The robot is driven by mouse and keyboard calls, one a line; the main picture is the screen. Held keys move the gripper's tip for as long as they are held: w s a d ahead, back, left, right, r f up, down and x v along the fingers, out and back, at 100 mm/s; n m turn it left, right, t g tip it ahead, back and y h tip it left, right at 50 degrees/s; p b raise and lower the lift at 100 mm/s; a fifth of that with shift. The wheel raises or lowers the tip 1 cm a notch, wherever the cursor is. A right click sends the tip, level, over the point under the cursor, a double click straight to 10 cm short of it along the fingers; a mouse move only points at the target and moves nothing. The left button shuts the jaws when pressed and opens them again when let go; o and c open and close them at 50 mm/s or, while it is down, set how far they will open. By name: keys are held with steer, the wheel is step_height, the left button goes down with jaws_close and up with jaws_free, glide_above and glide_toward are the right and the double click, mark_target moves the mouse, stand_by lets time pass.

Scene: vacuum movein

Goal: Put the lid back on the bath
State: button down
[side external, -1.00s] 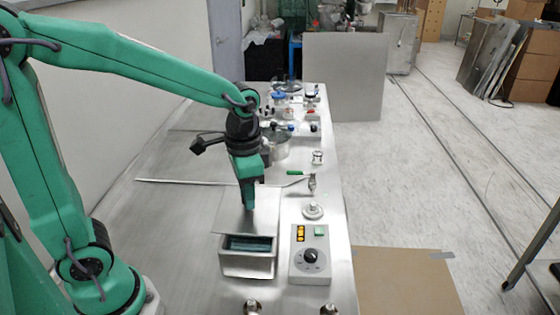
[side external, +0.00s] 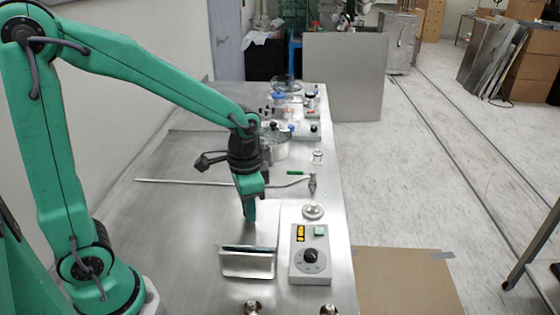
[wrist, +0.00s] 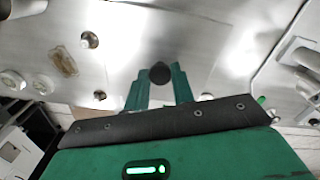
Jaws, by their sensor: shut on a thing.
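The bath (side external: 247,268) is a steel box near the front of the bench in the side view. The lid (side external: 268,222) is a flat steel plate over the bath's back part. A narrow dark strip of the bath's opening shows along the front. My gripper (side external: 250,217) points down over the lid. In the wrist view my gripper (wrist: 160,82) has its two green fingers shut on the black knob (wrist: 160,72) of the lid (wrist: 185,40). I cannot tell whether the lid touches the bath's rim.
A control box (side external: 311,255) with a black dial stands close to the right of the bath. Two metal knobs (side external: 252,307) sit in front. A steel rod (side external: 215,182) and a pot (side external: 275,150) are behind. The bench's left side is clear.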

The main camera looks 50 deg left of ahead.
mark_target(242, 222)
steer(key=shift+f, duration=0.6)
steer(key=c, duration=1.2)
jaws_free()
steer(key=shift+r, duration=0.15)
step_height(242, 222, up, 13)
steer(key=shift+s+a+n+t, duration=0.45)
steer(key=shift+s+n+t, duration=0.4)
steer(key=shift+s, duration=0.7)
steer(key=shift+s+a+n+t, duration=0.55)
steer(key=shift+s+t, duration=0.45)
steer(key=shift+s, duration=0.6)
steer(key=shift+s+a+n+t, duration=0.4)
steer(key=shift+s+n+t, duration=0.5)
steer(key=shift+s, duration=0.65)
